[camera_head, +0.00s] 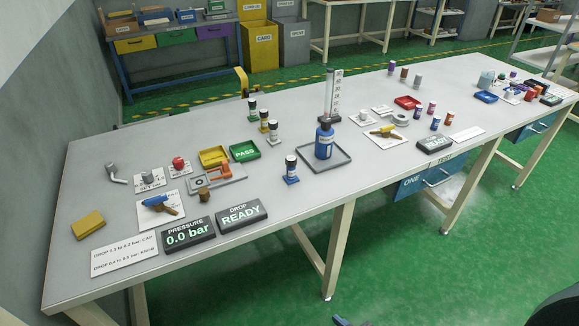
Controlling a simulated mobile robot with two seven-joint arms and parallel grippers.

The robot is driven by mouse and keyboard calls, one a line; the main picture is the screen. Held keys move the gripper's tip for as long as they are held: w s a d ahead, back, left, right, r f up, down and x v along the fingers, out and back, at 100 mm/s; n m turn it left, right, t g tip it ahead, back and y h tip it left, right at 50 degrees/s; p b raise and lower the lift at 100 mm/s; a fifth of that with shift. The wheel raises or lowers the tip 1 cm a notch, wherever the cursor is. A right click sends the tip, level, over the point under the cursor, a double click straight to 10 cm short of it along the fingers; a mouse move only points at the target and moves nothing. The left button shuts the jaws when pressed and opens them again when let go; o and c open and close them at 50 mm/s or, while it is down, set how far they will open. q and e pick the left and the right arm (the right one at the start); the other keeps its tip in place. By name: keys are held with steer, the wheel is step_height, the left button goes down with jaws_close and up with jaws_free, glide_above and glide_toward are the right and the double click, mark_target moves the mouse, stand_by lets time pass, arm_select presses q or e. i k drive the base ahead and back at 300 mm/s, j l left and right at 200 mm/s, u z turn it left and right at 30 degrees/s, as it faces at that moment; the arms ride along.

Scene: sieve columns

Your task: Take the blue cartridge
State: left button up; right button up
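A small blue cartridge-like cylinder (435,123) stands upright on the right half of the long grey table, in a loose group with purple and reddish cylinders (449,118). Its markings are too small to read. I cannot tell for sure which one is called the blue cartridge. Neither gripper shows; only dark parts cut off at the bottom edge are visible.
The READY display (242,213) and the 0.0 bar display (188,234) stand near the front edge. A tall scale (333,95) rises behind the bottle. A small dark display (434,143) stands in front of the cylinders. A red tray (407,102) lies behind them.

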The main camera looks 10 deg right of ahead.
mark_target(291, 176)
steer(key=u, duration=0.25)
steer(key=l+u, duration=0.85)
steer(key=u, duration=0.15)
steer(key=l+u, duration=0.15)
steer(key=l, duration=0.4)
steer(key=k+l+u, duration=0.15)
steer(key=l, duration=0.4)
